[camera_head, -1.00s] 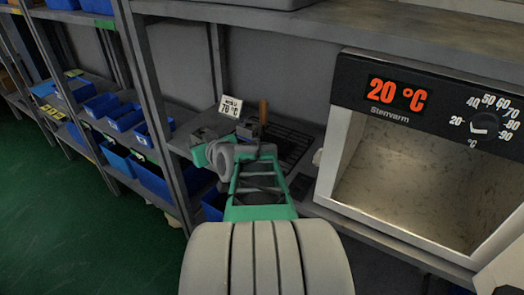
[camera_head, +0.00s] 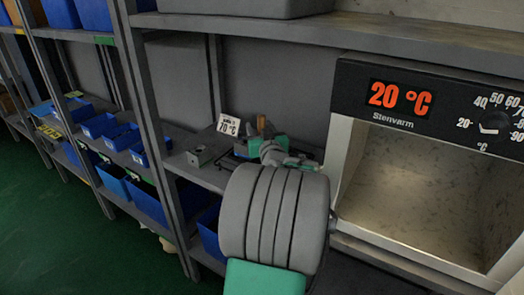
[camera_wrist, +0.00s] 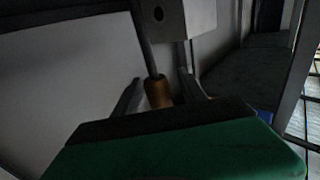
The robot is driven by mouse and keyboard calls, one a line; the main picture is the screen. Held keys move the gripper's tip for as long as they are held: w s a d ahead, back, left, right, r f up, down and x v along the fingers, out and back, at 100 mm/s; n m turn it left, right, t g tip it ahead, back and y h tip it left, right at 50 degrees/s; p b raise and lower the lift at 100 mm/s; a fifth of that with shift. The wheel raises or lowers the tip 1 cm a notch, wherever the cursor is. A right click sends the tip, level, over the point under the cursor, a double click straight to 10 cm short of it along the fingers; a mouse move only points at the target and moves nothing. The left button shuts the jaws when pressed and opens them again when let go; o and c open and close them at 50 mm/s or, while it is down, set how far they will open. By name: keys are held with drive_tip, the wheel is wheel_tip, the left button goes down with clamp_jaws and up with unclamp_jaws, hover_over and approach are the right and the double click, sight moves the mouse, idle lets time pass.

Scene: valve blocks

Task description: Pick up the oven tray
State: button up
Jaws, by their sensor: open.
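The oven tray (camera_head: 232,161) is a dark, flat piece on the shelf, mostly hidden behind my arm. A brown wooden handle (camera_head: 261,124) stands up there. In the wrist view the handle (camera_wrist: 158,92) lies between the two fingers of my gripper (camera_wrist: 160,86), with a thin metal rod running up from it. The fingers are open and I cannot tell whether either touches the handle. A grey block with a hole (camera_wrist: 196,17) shows above it. In the head view the fingertips are hidden.
The oven (camera_head: 400,185) at the right is open and empty, its display reading 20 °C. A grey metal block (camera_head: 200,156) and a white temperature card (camera_head: 229,125) are on the shelf. Blue bins (camera_head: 120,138) fill the racks at left. A shelf board (camera_head: 330,32) runs overhead.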

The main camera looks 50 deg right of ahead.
clamp_jaws()
idle(0.4)
idle(0.8)
drive_tip(key=shift+r, duration=0.25)
